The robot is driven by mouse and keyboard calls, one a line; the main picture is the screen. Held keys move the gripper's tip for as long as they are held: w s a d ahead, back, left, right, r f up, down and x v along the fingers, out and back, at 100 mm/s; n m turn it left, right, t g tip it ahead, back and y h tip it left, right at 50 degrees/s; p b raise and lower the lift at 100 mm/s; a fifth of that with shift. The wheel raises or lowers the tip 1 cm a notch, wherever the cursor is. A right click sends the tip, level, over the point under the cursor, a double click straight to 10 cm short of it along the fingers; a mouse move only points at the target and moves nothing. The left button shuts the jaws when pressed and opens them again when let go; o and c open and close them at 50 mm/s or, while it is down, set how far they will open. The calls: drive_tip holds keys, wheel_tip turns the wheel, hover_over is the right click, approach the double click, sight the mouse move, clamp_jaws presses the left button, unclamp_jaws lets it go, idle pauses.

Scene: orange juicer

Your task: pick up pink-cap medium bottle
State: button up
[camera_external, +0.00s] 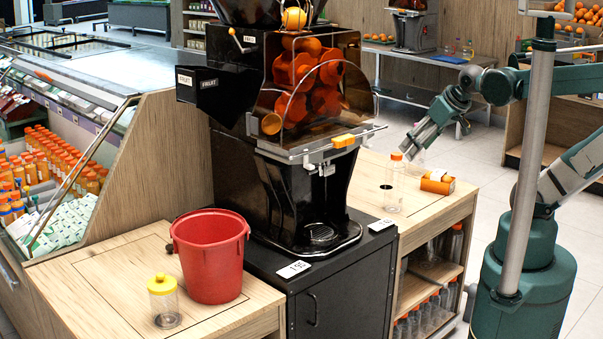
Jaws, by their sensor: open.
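A clear empty bottle (393,186) with an orange-pink cap stands upright on the wooden counter right of the juicer. It is the only bottle there whose cap shows plainly, and its exact cap colour is hard to tell. My gripper (408,150) is open, just above and right of the cap, pointing down and left. I cannot tell whether a finger touches the cap. Another clear shape (417,162) shows partly behind the gripper; its top is hidden.
The black juicer (305,130) stands to the left. A red bucket (210,258) and a yellow-capped jar (163,301) are on the left counter. Several bottles fill the shelves (423,310) below the right counter.

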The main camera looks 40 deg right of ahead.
drive_tip(key=shift+w+r, duration=0.1)
drive_tip(key=m+g+h+p, duration=0.3)
drive_tip(key=m+g+p, duration=0.1)
drive_tip(key=m+p, duration=0.6)
hover_over(419, 137)
drive_tip(key=s+a, duration=0.1)
drive_tip(key=a, duration=1)
wheel_tip(419, 137, down, 2)
drive_tip(key=f, duration=0.1)
drive_tip(key=w+d+f+m+p, duration=0.1)
drive_tip(key=d+f, duration=0.1)
drive_tip(key=d, duration=0.2)
drive_tip(key=d+f+p, duration=0.1)
drive_tip(key=d+f, duration=0.2)
drive_tip(key=d, duration=0.1)
drive_tip(key=w+d+f+m+g+h+p, duration=0.1)
drive_tip(key=d+f, duration=0.2)
drive_tip(key=d, duration=0.1)
drive_tip(key=shift+w+m, duration=0.3)
drive_tip(key=shift+d+f, duration=0.35)
drive_tip(key=shift+f, duration=0.1)
drive_tip(key=shift+x, duration=1.2)
